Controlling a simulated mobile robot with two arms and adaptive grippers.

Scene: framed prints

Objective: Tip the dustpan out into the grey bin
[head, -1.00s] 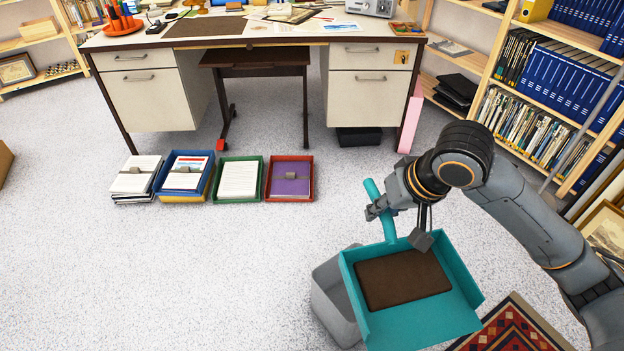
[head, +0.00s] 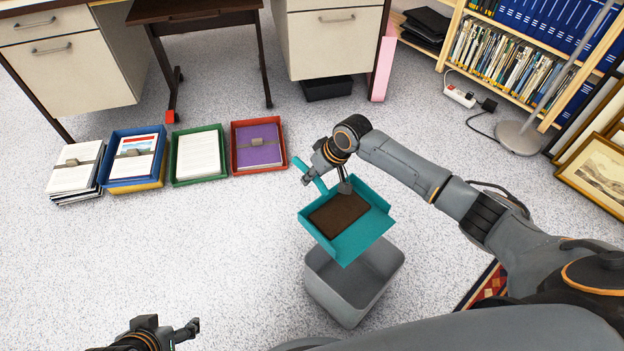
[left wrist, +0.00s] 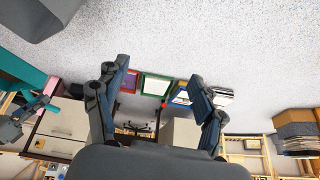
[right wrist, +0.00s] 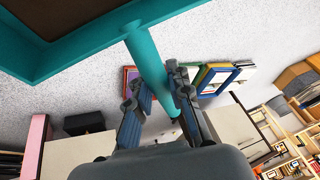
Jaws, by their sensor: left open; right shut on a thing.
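The teal dustpan (head: 366,236) is over the back part of the grey bin (head: 337,295), and a flat brown patch (head: 339,212) lies in its pan. The pan looks roughly level. My right gripper (head: 310,178) is shut on the dustpan's handle, which also shows between the fingers in the right wrist view (right wrist: 150,62). The bin stands on the floor, its front part uncovered; I see no contents there. My left gripper (head: 190,330) is open and empty at the bottom left of the head view, its fingers spread in the left wrist view (left wrist: 158,95).
Paper trays stand in a row on the floor, including a red one (head: 259,165) left of the dustpan. A desk (head: 335,45) is behind. A lamp base (head: 518,138) and framed prints (head: 598,170) are at right. The floor left of the bin is clear.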

